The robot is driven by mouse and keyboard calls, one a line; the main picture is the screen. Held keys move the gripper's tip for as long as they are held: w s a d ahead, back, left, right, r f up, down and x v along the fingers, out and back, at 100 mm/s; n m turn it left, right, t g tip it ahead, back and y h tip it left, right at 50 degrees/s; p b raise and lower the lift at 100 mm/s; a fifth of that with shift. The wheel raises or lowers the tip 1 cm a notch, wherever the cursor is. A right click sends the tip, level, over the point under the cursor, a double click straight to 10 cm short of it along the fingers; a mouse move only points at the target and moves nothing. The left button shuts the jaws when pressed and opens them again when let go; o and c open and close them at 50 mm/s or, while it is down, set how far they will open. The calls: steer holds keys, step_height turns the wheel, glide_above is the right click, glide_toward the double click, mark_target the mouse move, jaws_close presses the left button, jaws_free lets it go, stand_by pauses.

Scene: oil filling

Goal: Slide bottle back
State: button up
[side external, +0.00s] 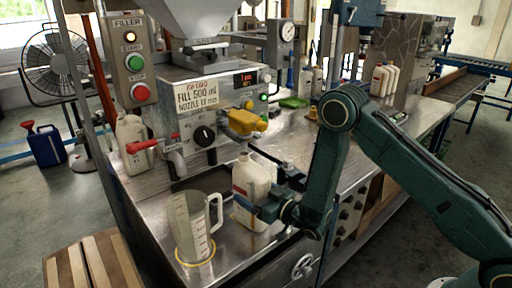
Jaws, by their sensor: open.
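A cream-white bottle (249,178) stands upright on the steel worktop, in front of the filling machine and below the yellow nozzle part (245,121). My gripper (263,195) is at the bottle's right side, low on its body. Its jaws are open, with one dark finger across the near side of the bottle and another dark part showing beyond it at the right. I cannot tell whether either finger touches the bottle. Part of the bottle's lower body is hidden behind the near finger.
A clear measuring jug (191,228) stands left of the bottle, close to the front edge. The filling machine (205,112) rises behind. More bottles (384,80) stand at the back right.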

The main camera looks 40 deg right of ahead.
steer(key=c, duration=1.4)
steer(key=shift+d, duration=0.15)
steer(key=shift+d, duration=5.9)
steer(key=o, duration=1.4)
